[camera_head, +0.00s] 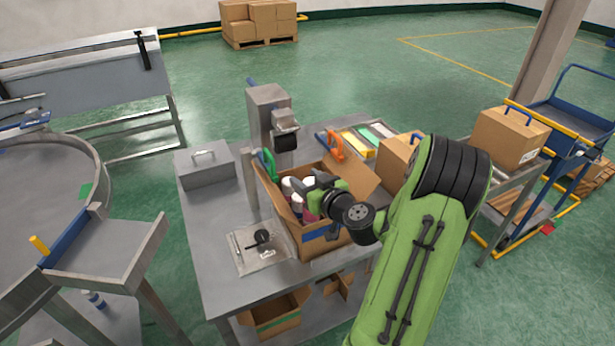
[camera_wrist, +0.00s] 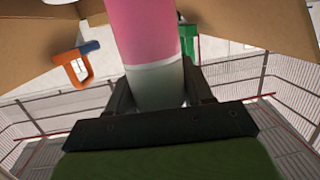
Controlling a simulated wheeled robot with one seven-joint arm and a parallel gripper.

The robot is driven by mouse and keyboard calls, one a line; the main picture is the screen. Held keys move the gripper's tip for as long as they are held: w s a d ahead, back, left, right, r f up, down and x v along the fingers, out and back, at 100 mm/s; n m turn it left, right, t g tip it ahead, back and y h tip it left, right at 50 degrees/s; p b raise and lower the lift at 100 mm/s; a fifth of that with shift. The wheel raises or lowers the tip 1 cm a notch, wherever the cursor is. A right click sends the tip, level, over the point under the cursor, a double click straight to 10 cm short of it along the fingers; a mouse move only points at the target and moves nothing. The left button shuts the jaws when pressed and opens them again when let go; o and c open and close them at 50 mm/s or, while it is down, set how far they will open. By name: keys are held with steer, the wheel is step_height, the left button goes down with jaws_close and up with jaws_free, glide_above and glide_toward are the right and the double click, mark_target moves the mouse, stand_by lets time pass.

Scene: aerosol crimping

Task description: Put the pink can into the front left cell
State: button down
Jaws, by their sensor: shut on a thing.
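The pink can (camera_wrist: 145,30), with a pale band and a grey-white end, stands between the fingers of my gripper (camera_wrist: 160,88) in the wrist view. My gripper is shut on it. In the head view my gripper (camera_head: 322,184) is over the open cardboard box (camera_head: 322,246) on the metal table. White-topped cans (camera_head: 287,186) show at the left inside the box. The box's cells are mostly hidden by my gripper and the flaps, so I cannot tell whether the held can is inside a cell.
A grey press (camera_head: 267,115) stands behind the box, with a green clamp (camera_head: 268,163) and an orange-handled tool (camera_head: 336,144) nearby. A metal plate with a small black part (camera_head: 262,237) lies left of the box. A grey case (camera_head: 205,163) sits at the table's back left.

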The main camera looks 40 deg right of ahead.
steer(key=shift+f+b, duration=1.8)
steer(key=shift+f, duration=1.45)
steer(key=shift+c, duration=1.8)
jaws_free()
steer(key=b+v, duration=1.1)
steer(key=v, duration=0.4)
steer(key=shift+s+r, duration=0.2)
steer(key=shift+s, duration=0.15)
